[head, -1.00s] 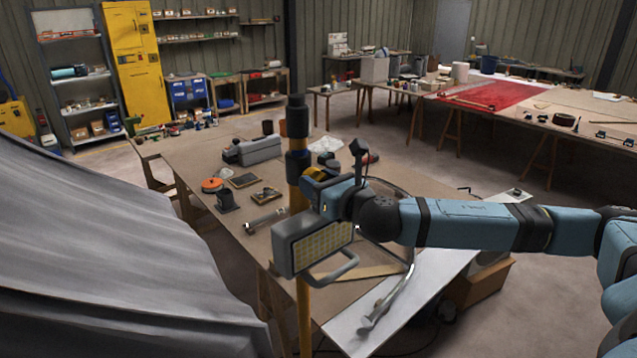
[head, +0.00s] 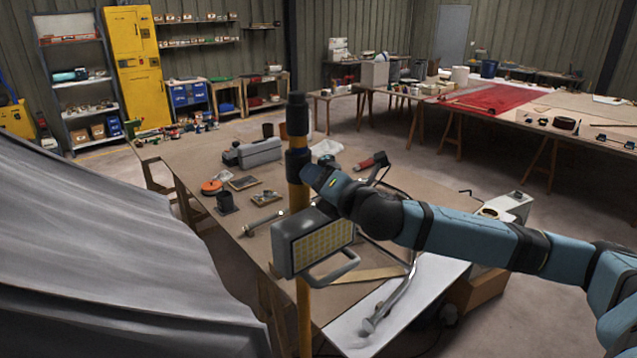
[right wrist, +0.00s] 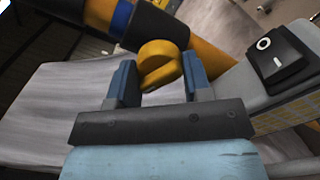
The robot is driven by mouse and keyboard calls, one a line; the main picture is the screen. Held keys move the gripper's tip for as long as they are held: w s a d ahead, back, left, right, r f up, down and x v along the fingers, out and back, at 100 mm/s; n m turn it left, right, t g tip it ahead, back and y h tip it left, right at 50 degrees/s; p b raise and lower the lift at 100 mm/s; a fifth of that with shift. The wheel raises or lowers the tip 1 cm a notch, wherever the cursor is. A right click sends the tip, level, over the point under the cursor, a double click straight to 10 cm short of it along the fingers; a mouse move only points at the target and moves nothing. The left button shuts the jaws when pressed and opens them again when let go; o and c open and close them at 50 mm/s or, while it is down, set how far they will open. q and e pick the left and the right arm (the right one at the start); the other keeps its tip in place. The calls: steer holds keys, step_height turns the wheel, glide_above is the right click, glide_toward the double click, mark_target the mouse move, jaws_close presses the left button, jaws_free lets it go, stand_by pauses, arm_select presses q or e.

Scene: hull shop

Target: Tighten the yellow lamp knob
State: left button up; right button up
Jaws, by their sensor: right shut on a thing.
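The yellow lamp knob (right wrist: 158,62) sits against the yellow pole in the right wrist view, between the two fingers of my right gripper (right wrist: 158,82), which is shut on it. In the head view my right wrist hides the knob, and my gripper (head: 314,175) is at the pole (head: 298,198). The grey work lamp (head: 312,240), with a yellow gridded face and a handle below, is on the pole just under my wrist. Its black switch (right wrist: 280,55) shows in the right wrist view. My left gripper is not in view.
A grey draped sheet (head: 110,260) fills the left foreground. A cardboard box (head: 475,290) stands at the bench's right.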

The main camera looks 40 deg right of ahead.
steer(key=shift+m, duration=0.9)
steer(key=m, duration=0.3)
steer(key=shift+m, duration=0.4)
steer(key=m, duration=0.3)
steer(key=shift+r+m, duration=0.15)
steer(key=shift+m, duration=0.15)
steer(key=m, duration=0.3)
steer(key=shift+p, duration=0.35)
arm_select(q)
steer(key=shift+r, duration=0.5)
arm_select(e)
steer(key=shift+m, duration=0.8)
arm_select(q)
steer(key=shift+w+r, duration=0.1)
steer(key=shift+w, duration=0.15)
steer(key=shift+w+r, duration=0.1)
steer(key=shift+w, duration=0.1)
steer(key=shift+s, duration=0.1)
